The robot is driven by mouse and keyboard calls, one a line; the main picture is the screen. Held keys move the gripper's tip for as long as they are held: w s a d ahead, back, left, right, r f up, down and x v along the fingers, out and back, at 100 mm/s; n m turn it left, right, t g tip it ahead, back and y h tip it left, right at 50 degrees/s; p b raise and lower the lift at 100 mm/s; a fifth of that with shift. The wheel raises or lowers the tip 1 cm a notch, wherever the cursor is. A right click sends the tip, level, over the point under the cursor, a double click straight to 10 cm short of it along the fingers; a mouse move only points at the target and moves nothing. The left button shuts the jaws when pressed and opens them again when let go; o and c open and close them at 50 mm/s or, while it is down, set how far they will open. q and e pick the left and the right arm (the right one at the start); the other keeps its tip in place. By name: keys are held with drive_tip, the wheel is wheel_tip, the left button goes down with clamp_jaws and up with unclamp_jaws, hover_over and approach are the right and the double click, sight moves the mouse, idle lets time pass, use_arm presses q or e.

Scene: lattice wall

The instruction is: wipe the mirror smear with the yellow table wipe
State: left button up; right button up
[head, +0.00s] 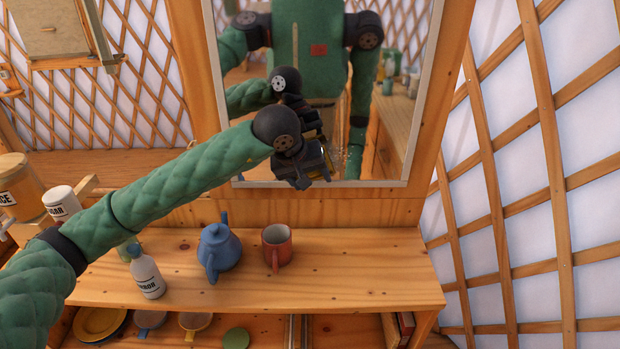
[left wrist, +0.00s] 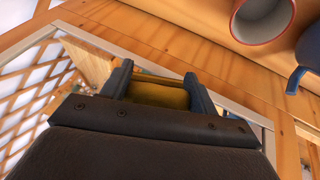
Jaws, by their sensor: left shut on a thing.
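The mirror (head: 400,45) hangs upright in a wooden surround above the shelf and reflects my body. My left gripper (head: 312,180) is at the lower middle of the mirror, close to its glass. In the left wrist view the left gripper (left wrist: 160,88) is shut on the yellow table wipe (left wrist: 158,96), which lies between its two fingers. In the head view the wipe is mostly hidden by the gripper. Faint pale specks (head: 343,158) show on the glass just right of the gripper; I cannot tell the smear's full extent. My right gripper is not directly in view.
On the shelf (head: 350,285) below stand a white spray bottle (head: 147,275), a blue teapot (head: 219,248) and a red mug (head: 278,247). Dishes (head: 100,323) lie on the lower shelf. The shelf's right end is clear. Lattice wall (head: 545,130) is at right.

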use_arm(q)
drive_tip(key=shift+w+b, duration=0.75)
drive_tip(key=shift+w, duration=0.2)
drive_tip(key=shift+d, duration=0.1)
